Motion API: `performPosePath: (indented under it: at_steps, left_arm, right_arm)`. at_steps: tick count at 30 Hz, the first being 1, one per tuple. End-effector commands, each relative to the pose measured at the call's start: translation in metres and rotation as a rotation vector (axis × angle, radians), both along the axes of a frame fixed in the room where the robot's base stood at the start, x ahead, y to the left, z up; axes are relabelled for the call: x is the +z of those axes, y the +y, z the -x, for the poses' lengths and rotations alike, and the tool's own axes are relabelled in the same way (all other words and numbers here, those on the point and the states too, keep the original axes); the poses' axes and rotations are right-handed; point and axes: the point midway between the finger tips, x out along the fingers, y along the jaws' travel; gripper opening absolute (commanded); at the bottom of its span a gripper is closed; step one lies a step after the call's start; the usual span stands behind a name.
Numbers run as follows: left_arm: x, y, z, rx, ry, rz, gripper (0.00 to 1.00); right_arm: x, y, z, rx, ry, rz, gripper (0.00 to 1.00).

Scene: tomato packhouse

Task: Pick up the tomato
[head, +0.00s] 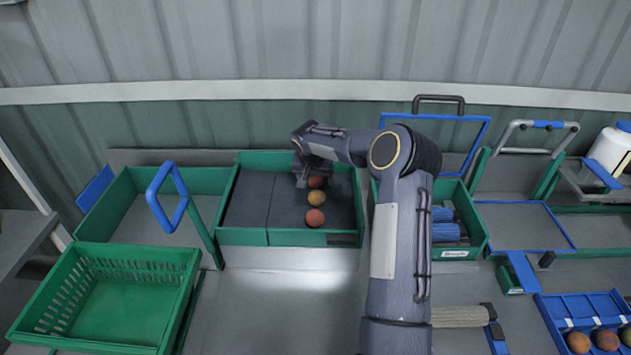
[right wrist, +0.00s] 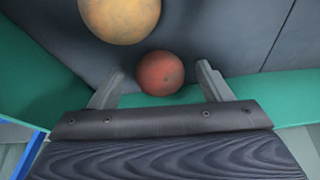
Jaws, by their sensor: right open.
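Three round fruits lie in a row in a dark-lined green tray (head: 290,238). A red tomato (head: 316,182) is at the back, a yellow-orange one (head: 317,198) is in the middle and another red one (head: 315,217) is in front. My right gripper (head: 304,180) reaches down at the back of the tray, beside the back tomato. In the right wrist view, its open fingers (right wrist: 161,80) stand on either side of a red tomato (right wrist: 160,70), with gaps showing. The yellow-orange one (right wrist: 120,14) lies just beyond. My left gripper is not in view.
An empty green crate (head: 110,305) stands at front left. A green bin (head: 457,254) with blue rolls is right of the tray, partly behind my right arm. A blue tray (head: 551,318) with several fruits is at lower right. The tray's left half is bare.

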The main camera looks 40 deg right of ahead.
Motion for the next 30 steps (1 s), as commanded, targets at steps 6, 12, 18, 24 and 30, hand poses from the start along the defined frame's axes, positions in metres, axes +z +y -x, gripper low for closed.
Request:
performPosePath:
  at_steps: [6, 12, 18, 24, 30]
  left_arm:
    - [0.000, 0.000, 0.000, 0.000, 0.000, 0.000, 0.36]
    - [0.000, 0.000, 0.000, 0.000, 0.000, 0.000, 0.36]
    - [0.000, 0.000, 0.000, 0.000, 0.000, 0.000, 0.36]
    - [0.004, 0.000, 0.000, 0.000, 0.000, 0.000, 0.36]
    - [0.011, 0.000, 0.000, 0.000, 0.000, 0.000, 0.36]
  right_arm:
    - [0.000, 0.000, 0.000, 0.000, 0.000, 0.000, 0.47]
    - [0.000, 0.000, 0.000, 0.000, 0.000, 0.000, 0.35]
    - [0.001, 0.000, 0.000, 0.000, 0.000, 0.000, 0.35]
    - [0.009, 0.000, 0.001, 0.001, 0.000, 0.001, 0.35]
    - [0.025, 0.000, 0.002, 0.002, -0.001, 0.001, 0.35]
